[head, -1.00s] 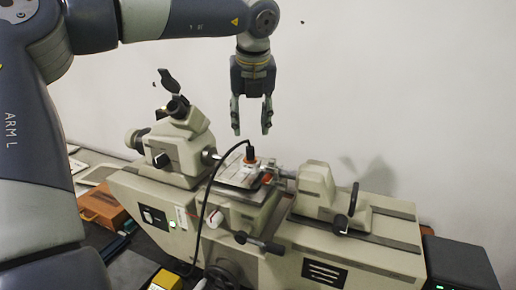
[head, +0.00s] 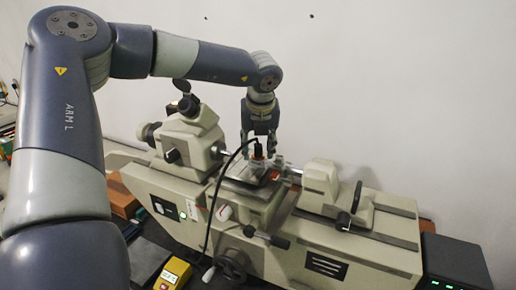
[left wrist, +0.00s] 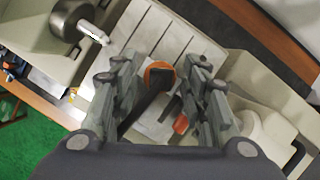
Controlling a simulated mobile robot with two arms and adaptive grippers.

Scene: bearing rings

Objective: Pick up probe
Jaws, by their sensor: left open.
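The probe (head: 258,152) stands on the small stage of the beige measuring machine, with an orange body, a black top and a black cable. In the left wrist view the probe (left wrist: 158,73) shows as an orange ring with a dark cable, between the fingers. My left gripper (head: 259,150) points down over the stage, its open fingers on either side of the probe's top. In the left wrist view the open left gripper (left wrist: 167,90) shows a gap to the probe on both sides. The probe's lower part is partly hidden. My right gripper is not in view.
The machine's stage (head: 240,188) has the eyepiece head (head: 187,135) to its left and the tailstock (head: 320,183) to its right. The cable (head: 212,205) hangs down the front. A yellow box (head: 172,275) and a black box (head: 455,265) stand beside the machine.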

